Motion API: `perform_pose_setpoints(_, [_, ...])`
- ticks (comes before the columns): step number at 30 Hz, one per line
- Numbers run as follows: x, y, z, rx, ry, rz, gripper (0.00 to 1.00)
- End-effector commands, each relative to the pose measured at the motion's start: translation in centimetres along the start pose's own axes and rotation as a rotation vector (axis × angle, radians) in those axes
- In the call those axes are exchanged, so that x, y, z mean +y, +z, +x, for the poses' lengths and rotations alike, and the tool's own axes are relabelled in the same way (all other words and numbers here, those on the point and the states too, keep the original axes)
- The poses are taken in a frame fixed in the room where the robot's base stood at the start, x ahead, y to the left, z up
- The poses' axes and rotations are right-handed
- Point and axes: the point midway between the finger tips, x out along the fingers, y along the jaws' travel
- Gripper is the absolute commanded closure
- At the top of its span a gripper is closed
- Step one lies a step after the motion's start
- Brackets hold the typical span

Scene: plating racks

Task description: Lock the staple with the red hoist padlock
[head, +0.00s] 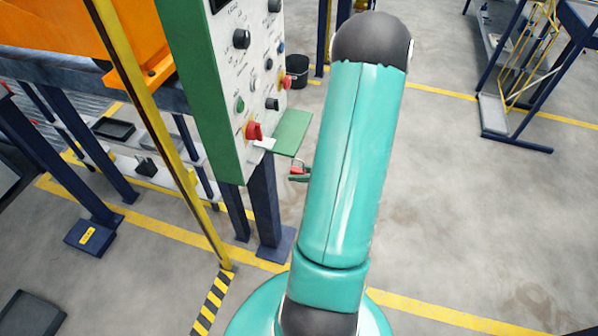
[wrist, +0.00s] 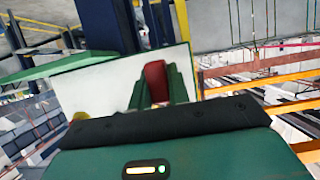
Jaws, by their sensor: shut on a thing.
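The red padlock (wrist: 155,82) is upright between the green fingers of my gripper (wrist: 160,92) in the wrist view, with a white plate close behind it. In the head view the padlock (head: 299,167) is a small red body with a thin shackle on top. It is partly hidden behind my teal arm, with my gripper (head: 299,178) just below it. My gripper is shut on it. The padlock hangs in the air to the right of and below the control panel (head: 240,90). I cannot clearly make out the staple in either view.
A green shelf (head: 292,132) juts from the panel's lower right edge, just above the padlock. It also shows in the wrist view (wrist: 62,68). Red knobs (head: 254,131) stick out of the panel. A yellow post (head: 165,140) stands left. The floor right of my arm is open.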

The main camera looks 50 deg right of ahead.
Motion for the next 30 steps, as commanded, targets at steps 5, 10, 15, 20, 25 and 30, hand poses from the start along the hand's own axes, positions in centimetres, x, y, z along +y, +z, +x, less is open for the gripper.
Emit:
perform_pose_setpoints(5, [0.2, 0.0, 0.0, 0.001, -0.001, 0.0, 1.0])
perform_pose_setpoints(10, [0.4, 0.0, 0.0, 0.001, -0.001, 0.0, 1.0])
perform_pose_setpoints(15, [0.5, 0.0, 0.2, 0.001, -0.001, 0.0, 1.0])
perform_pose_setpoints(20, [0.5, -0.3, 0.7, 0.001, -0.001, -0.001, 1.0])
perform_pose_setpoints(25, [0.5, -0.6, 1.4, 0.001, -0.002, -0.001, 1.0])
perform_pose_setpoints(30, [0.4, -0.9, 2.1, 0.001, -0.001, 0.0, 1.0])
